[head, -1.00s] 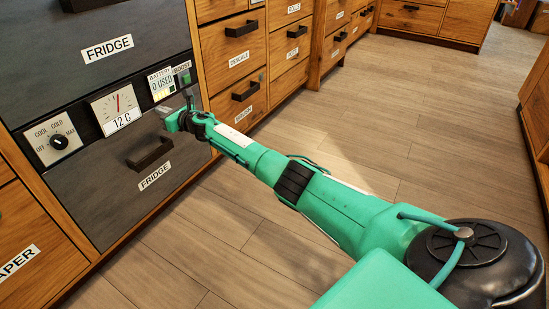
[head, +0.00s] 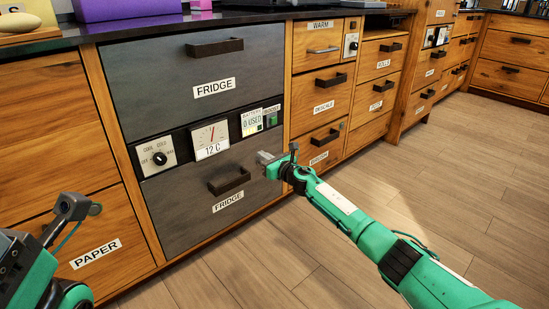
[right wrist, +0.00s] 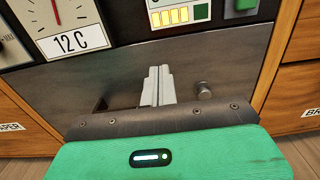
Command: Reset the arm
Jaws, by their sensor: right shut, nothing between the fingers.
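My right arm reaches in from the right in the head view. Its gripper (head: 265,157) is in front of the lower fridge drawer (head: 195,210), below the battery panel and to the right of the drawer's dark handle (head: 229,180). In the right wrist view the two pale fingers (right wrist: 157,86) are together, with nothing between them. They point at the grey drawer front (right wrist: 225,60), and whether they touch it I cannot tell. Part of my left arm shows at the left edge of the head view, but its gripper does not show.
The fridge panel carries a dial knob (head: 159,158), a temperature gauge (head: 211,139), a battery display (head: 252,122) and a green boost button (head: 273,119). Wooden drawers (head: 322,90) flank the fridge. A dark countertop (head: 170,27) runs above. The wooden floor (head: 470,190) at right is open.

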